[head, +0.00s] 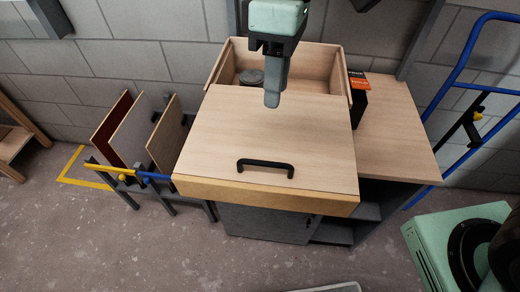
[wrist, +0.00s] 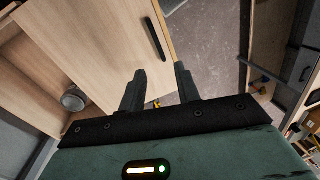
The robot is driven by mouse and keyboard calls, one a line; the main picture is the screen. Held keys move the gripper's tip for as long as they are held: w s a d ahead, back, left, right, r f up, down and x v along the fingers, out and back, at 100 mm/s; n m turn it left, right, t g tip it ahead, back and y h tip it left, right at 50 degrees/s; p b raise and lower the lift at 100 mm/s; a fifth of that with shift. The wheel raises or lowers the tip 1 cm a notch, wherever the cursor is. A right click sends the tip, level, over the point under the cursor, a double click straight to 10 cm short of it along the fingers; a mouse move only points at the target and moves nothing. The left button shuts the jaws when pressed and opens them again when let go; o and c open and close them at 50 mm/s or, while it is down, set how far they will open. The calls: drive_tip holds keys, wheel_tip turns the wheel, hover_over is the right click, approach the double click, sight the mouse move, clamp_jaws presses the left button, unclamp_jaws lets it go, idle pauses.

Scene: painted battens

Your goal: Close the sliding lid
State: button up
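The sliding lid (head: 270,125) is a pale wooden panel on top of a wooden box, with a black bar handle (head: 265,167) near its front edge. It covers the front part of the box; the back part (head: 318,65) is uncovered and shows a round metal tin (head: 251,77) inside. In the wrist view the lid (wrist: 85,45), its handle (wrist: 154,38) and the tin (wrist: 73,99) show at the left. My gripper (wrist: 160,69) has its fingers apart with nothing between them. In the head view my gripper (head: 272,98) appears over the lid's back part, clear of the handle.
A small black and orange box (head: 358,86) stands on the wooden side top (head: 395,130) at right. Upright boards (head: 135,132) stand in a rack at left. A blue tubular frame (head: 460,75) is at far right, a green machine (head: 455,250) at front right. The floor in front is mostly clear.

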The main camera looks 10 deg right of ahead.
drive_tip(key=w+a+r+n, duration=0.2)
drive_tip(key=w, duration=0.1)
drive_tip(key=p, duration=0.2)
hover_over(259, 153)
drive_tip(key=s, duration=0.4)
drive_tip(key=shift+g, duration=0.3)
drive_tip(key=f, duration=1.7)
drive_tip(key=shift+s+a, duration=0.2)
clamp_jaws()
